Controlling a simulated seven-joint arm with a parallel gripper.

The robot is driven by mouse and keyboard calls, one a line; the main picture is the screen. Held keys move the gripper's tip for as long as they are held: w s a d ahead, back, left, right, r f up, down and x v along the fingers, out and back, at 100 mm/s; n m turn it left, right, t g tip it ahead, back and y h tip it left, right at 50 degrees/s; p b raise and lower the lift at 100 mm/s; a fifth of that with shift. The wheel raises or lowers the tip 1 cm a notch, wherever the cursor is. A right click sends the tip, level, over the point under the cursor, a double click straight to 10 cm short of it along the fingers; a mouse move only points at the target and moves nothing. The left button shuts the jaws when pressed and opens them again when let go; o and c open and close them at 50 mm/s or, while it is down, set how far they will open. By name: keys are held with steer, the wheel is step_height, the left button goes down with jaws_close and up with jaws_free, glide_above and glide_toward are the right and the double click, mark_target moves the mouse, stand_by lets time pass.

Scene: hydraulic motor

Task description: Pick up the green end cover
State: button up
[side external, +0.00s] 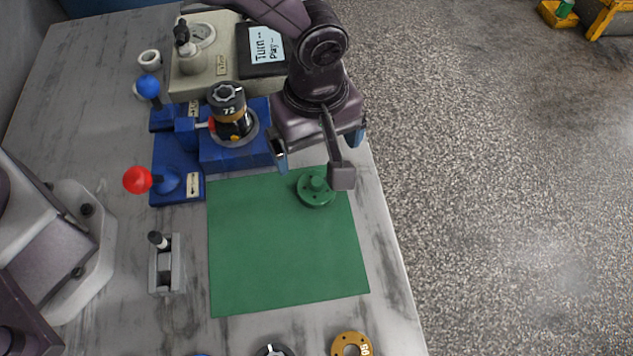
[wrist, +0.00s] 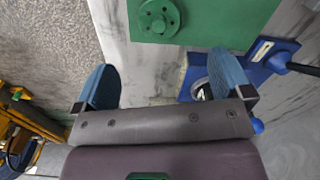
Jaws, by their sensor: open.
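The green end cover (side external: 316,190) is a round flanged disc with a raised hub and small holes. It lies near the back right corner of the green mat (side external: 280,255). In the wrist view the cover (wrist: 160,17) is at the top edge, beyond the fingertips and between their lines. My gripper (side external: 320,150) is open and empty, above and behind the cover, with its two blue fingers spread apart. The wrist view shows the open gripper (wrist: 161,72) with bare table between its fingers. The fingers do not touch the cover.
A blue fixture (side external: 232,150) holding a black and brass motor body (side external: 230,110) stands left of my gripper. A red-knobbed lever (side external: 140,180) and a blue-knobbed lever (side external: 149,87) stand farther left. A brass ring (side external: 351,344) lies at the front. Most of the mat is clear.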

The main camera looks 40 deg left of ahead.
mark_target(317, 181)
step_height(317, 181, down, 11)
steer(key=shift+w+r, duration=0.15)
steer(key=shift+r, duration=0.05)
steer(key=c, duration=1.2)
